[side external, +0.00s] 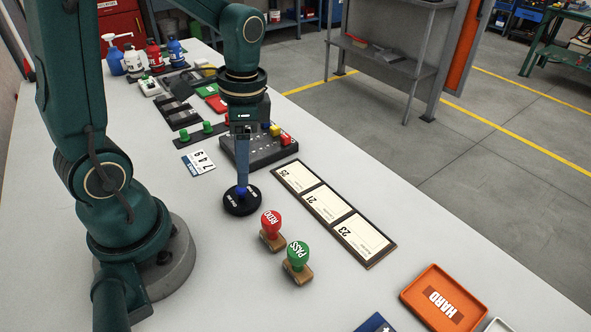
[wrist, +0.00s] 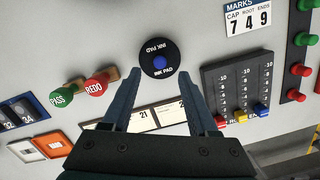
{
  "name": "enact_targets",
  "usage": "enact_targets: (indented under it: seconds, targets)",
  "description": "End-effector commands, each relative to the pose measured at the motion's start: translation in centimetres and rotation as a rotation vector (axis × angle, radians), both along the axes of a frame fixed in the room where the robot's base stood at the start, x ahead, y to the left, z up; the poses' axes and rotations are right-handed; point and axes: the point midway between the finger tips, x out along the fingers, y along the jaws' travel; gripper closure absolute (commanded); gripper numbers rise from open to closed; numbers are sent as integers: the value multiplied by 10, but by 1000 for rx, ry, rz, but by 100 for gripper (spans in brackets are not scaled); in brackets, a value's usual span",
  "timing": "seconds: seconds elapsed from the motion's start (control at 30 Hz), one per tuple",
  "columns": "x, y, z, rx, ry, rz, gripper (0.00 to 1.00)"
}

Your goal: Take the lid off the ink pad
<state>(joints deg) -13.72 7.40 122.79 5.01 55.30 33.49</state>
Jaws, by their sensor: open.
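The ink pad (side external: 241,202) is a round black disc with white lettering and a blue knob at its centre. It lies on the light grey table, and also shows in the wrist view (wrist: 160,50), just beyond my fingertips. Its lid looks in place, with the blue knob (wrist: 159,62) on top. My gripper (side external: 242,183) points down over the pad, its fingertips near the knob in the side view. In the wrist view my gripper (wrist: 161,72) is open and empty, the knob roughly centred between the two fingers. Contact with the knob cannot be told.
The red REDO stamp (side external: 271,228) and green PASS stamp (side external: 297,257) stand close by. A framed card strip (side external: 330,210) lies to the right, a slider panel (side external: 262,150) behind. An orange HARD tray (side external: 445,298) is at front right. Bare table surrounds the pad.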

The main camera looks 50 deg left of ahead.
Motion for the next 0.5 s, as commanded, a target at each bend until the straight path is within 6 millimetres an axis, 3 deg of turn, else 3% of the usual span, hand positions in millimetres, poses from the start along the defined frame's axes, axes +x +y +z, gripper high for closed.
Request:
enact_targets:
  seconds: [0.5]
  targets:
    - [-7,3,-48,0,5,6,40]
